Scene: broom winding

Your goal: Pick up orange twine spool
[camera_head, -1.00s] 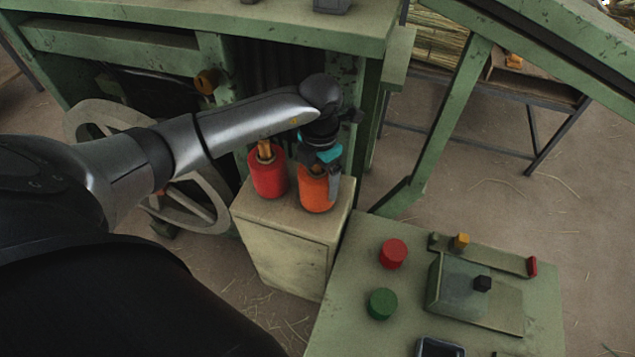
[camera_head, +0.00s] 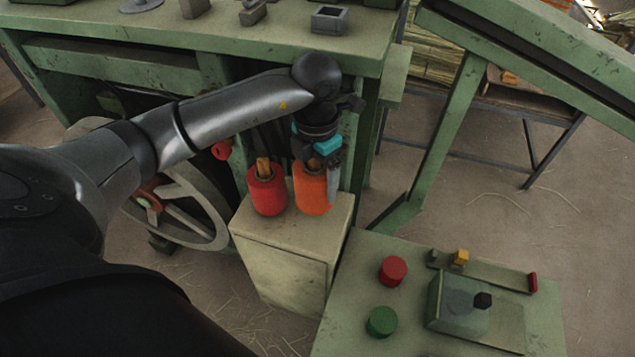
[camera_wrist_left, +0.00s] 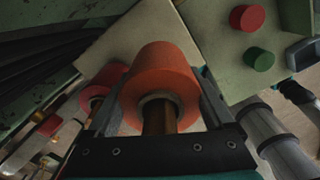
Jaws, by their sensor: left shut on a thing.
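The orange twine spool (camera_head: 312,192) is an upright orange cylinder with a brown core at its top. It is over the pale cabinet (camera_head: 285,268), on the right side of its top, and appears slightly raised. My left gripper (camera_head: 315,178) points down from above and is shut on the spool, one finger on its right side. In the left wrist view the orange spool (camera_wrist_left: 160,85) sits between both fingers. My right gripper is in neither view.
A red spool (camera_head: 267,190) stands close on the left; it also shows in the wrist view (camera_wrist_left: 97,95). A green control panel (camera_head: 345,310) with red and green buttons is at front right. A green machine table (camera_head: 200,35) is behind, with a handwheel (camera_head: 195,215) at left.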

